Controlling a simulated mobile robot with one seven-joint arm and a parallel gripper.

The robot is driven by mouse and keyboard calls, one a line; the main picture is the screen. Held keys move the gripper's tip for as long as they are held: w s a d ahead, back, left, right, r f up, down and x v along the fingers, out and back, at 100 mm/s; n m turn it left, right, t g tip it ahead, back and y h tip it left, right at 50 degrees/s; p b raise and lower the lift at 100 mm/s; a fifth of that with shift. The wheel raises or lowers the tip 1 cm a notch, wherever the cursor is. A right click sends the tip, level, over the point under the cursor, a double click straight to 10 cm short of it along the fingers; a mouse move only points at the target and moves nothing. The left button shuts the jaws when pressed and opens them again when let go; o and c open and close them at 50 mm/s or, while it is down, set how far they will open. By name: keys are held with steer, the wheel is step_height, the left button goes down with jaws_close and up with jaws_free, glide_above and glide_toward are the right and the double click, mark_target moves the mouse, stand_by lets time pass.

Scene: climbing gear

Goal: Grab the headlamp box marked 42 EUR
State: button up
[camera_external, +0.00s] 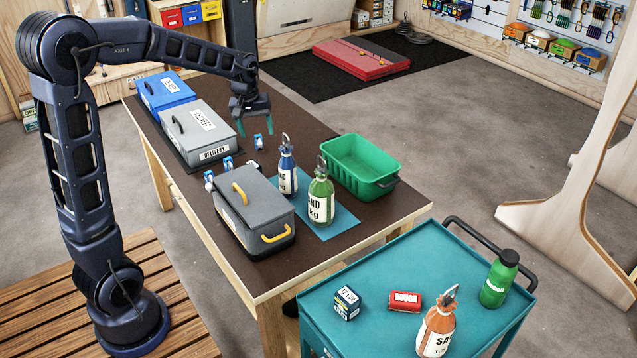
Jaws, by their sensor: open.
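A small dark blue box (346,302) with a white label stands on the teal cart (450,265), near its left side. The label's print is small; it seems to end in EUR, but I cannot read the number surely. My gripper (256,122) is open and empty, with teal fingertips pointing down. It hangs above the far part of the brown table (385,212), well behind and to the left of the box. Nothing covers the box in this view.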

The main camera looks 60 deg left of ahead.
steer(key=w+a+f+n, duration=0.2)
steer(key=a+f, duration=0.5)
steer(key=w+a+f+n+g, duration=0.1)
steer(key=w+a+f+n, duration=0.2)
steer(key=a+f, duration=0.4)
steer(key=w+a+f+n, duration=0.2)
steer(key=w+a+f, duration=0.1)
steer(key=a+f, duration=0.3)
steer(key=shift+a+f+g, duration=0.2)
steer(key=shift+a, duration=0.35)
steer(key=shift+a+f+g, duration=0.2)
steer(key=shift+a, duration=0.35)
steer(key=shift+s+f, duration=0.2)
steer(key=shift+f, duration=5.25)
steer(key=c, duration=1.1)
